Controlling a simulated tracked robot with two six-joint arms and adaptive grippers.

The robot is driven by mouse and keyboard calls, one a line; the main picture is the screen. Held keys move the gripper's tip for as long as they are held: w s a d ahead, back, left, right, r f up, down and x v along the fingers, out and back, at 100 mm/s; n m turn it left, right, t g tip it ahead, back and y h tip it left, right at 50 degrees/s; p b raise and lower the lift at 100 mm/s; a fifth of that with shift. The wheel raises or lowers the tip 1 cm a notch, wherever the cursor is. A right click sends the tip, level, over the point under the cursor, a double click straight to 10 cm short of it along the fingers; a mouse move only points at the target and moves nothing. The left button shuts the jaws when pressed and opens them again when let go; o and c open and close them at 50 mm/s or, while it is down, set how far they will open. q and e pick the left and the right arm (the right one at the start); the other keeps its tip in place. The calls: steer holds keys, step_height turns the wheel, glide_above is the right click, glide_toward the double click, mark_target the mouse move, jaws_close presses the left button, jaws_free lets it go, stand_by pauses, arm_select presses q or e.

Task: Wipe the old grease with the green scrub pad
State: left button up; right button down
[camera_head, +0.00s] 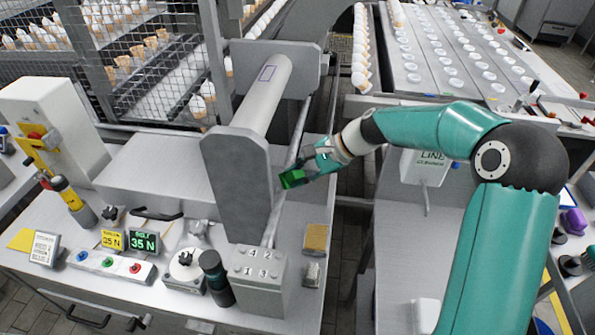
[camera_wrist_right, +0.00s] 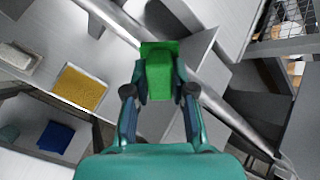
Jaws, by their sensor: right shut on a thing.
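My right gripper (camera_head: 316,163) reaches in from the right and is shut on the green scrub pad (camera_head: 292,179). In the right wrist view the pad (camera_wrist_right: 159,76) sits between the two fingers of the gripper (camera_wrist_right: 160,92). The pad is close to a slanting grey rail (camera_head: 287,180), to the right of the grey upright plate (camera_head: 236,185); I cannot tell whether it touches. No old grease can be made out; the pad and gripper may hide it. My left gripper is not in view.
A yellow-topped pad (camera_head: 316,238) lies on the bench's right edge, behind a small metal block (camera_head: 311,274). A grey numbered block (camera_head: 257,268) and a black cylinder (camera_head: 215,275) stand at the front. A gap separates the bench from the right table. Cones (camera_head: 360,50) line the rear conveyor.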

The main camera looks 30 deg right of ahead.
steer(key=shift+s+a, duration=0.15)
steer(key=shift+s, duration=0.1)
steer(key=shift+r, duration=0.15)
steer(key=shift+s+d+r+p, duration=0.2)
steer(key=shift+d+r+p, duration=0.15)
steer(key=shift+d+r, duration=0.1)
steer(key=shift+p+v, duration=1.05)
steer(key=shift+v, duration=1.25)
steer(key=p+v, duration=0.1)
steer(key=v, duration=0.2)
steer(key=shift+s, duration=0.1)
steer(key=shift+f, duration=0.1)
